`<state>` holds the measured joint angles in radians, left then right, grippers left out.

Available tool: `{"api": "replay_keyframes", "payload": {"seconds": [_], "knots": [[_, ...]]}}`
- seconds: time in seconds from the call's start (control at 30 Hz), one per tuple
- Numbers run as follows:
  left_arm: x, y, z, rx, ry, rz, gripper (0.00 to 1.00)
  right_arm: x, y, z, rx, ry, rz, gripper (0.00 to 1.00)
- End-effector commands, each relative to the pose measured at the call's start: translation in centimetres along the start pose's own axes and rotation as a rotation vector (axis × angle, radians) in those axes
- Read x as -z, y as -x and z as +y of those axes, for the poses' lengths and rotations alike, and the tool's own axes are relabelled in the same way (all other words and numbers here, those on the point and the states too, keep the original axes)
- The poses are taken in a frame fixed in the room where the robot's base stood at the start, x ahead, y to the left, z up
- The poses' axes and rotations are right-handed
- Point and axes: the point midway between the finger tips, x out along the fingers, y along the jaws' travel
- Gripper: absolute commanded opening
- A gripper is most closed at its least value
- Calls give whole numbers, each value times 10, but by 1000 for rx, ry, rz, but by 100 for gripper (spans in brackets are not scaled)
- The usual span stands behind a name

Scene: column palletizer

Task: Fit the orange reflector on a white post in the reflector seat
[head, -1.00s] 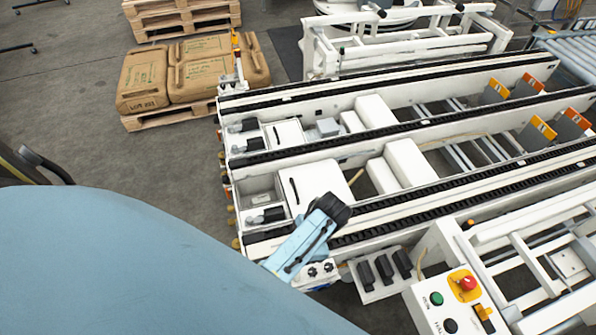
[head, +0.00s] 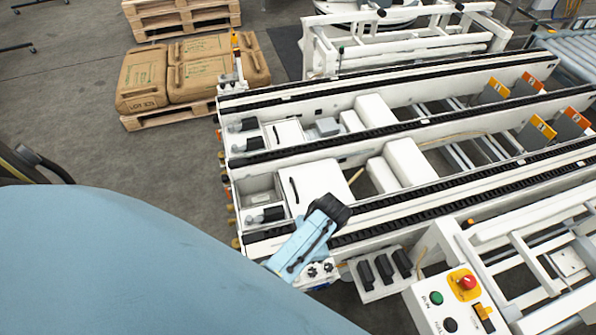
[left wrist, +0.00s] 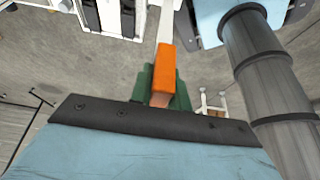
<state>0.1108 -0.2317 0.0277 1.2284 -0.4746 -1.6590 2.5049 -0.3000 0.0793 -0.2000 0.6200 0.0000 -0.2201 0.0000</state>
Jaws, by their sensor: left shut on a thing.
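In the left wrist view, the orange reflector (left wrist: 164,72) sits between the green fingers of my left gripper (left wrist: 160,90). The gripper is shut on it. A white post (left wrist: 166,22) runs from the reflector towards the top of the picture. The head view does not show the held reflector or the left fingertips; my large blue arm covers the lower left. I cannot make out the reflector seat with certainty. My right gripper is in neither view.
A white conveyor frame (head: 330,103) with black chain rails fills the middle and right of the head view. A control box (head: 447,300) with a red button stands at the lower right. Brown sacks (head: 196,70) lie on a pallet (head: 150,120).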

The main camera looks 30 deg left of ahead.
Motion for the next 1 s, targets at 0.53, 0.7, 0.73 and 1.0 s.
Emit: {"api": "replay_keyframes", "payload": {"seconds": [0.53,0.7,0.73,1.0], "knots": [[-1,-1,1,-2,0,-1,0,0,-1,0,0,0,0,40],[-2,-2,0,-1,0,-2,0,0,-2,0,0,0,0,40],[-2,-3,1,-1,0,-2,0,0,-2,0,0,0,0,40],[-4,-7,1,-1,0,-1,0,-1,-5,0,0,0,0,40]]}}
